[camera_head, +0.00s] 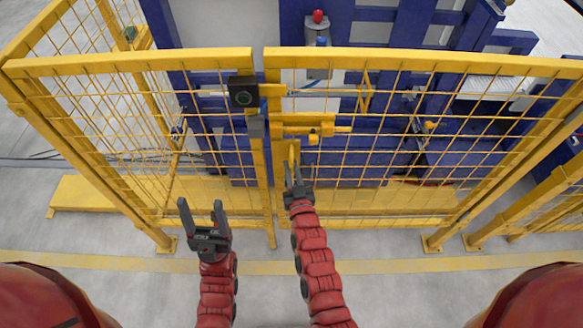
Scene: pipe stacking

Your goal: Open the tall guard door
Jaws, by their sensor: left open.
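The tall guard door (430,62) is a yellow-framed wire mesh panel at the centre right. It stands shut beside the fixed left panel (120,65), with a narrow gap between their frames. A yellow slide bolt (312,131) sits on the door's left side. A yellow pull handle (293,150) is just below it. My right gripper (294,168) is at the lower end of this handle, its fingers upright and close together; I cannot tell whether they grip it. My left gripper (200,204) is open and empty, in front of the left panel.
A black switch box (243,93) is fixed on the frame near the gap. A blue machine with a red-topped lamp (319,17) stands behind the fence. More yellow fencing (540,195) is at the right. The grey floor before the door is clear, with a yellow line (400,264).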

